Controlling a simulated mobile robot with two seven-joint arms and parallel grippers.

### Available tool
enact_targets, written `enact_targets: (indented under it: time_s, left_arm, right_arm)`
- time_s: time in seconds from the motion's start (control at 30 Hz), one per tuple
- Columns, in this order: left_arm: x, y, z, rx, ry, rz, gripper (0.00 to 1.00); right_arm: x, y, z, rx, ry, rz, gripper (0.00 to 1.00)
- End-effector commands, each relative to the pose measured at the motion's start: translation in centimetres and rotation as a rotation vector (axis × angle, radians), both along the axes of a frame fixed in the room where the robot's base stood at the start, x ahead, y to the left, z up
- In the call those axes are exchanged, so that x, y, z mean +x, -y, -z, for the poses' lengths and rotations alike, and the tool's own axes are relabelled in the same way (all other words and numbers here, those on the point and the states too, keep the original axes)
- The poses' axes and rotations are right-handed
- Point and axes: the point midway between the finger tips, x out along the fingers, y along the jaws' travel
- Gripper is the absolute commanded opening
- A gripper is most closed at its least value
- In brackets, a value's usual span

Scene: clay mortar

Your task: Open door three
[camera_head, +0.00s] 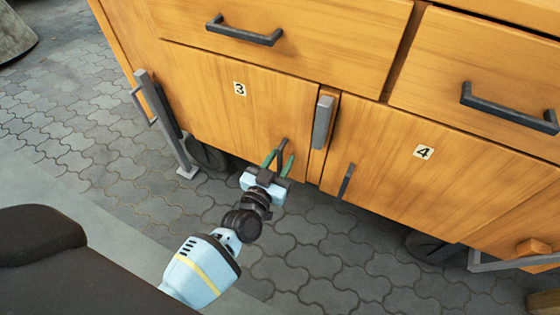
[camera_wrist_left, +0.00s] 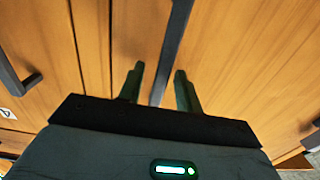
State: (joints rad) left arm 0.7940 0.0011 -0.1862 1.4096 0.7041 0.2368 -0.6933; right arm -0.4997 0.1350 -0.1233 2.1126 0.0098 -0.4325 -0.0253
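Door three (camera_head: 205,105) is an orange wooden panel marked with a "3" label (camera_head: 239,88). It looks closed, flush with the cabinet front. Its dark bar handle (camera_head: 282,147) is near the door's lower right corner. My left gripper (camera_head: 278,161) is at this handle, with its green fingers open. In the left wrist view, the handle (camera_wrist_left: 174,45) runs between the two fingertips (camera_wrist_left: 159,75), with a gap showing on each side. I cannot tell how deep the handle sits between them. My right gripper is not in view.
Door four (camera_head: 390,150) with its dark handle (camera_head: 346,181) is to the right. A grey metal latch bar (camera_head: 322,122) is on the post between the doors. Drawers with dark handles (camera_head: 244,31) are above. A metal bracket (camera_head: 165,125) stands at the cabinet's left. Paving below is mostly clear.

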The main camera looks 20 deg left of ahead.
Motion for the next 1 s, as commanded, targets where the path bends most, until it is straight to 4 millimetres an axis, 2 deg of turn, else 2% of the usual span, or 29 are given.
enact_targets:
  time_s: [0.2,0.47,0.8,1.0]
  left_arm:
    - [0.0,0.0,0.0,0.0,-0.001,0.0,0.33]
    - [0.0,0.0,0.0,0.0,-0.001,0.0,0.0]
    - [-0.2,0.0,0.0,0.0,-0.001,0.003,0.0]
    - [-1.6,-0.1,0.0,0.003,-0.002,0.036,0.0]
  right_arm:
    - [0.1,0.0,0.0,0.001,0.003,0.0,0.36]
    - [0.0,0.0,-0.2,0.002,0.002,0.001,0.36]
    - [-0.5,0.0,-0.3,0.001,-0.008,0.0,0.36]
    - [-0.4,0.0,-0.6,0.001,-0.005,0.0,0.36]
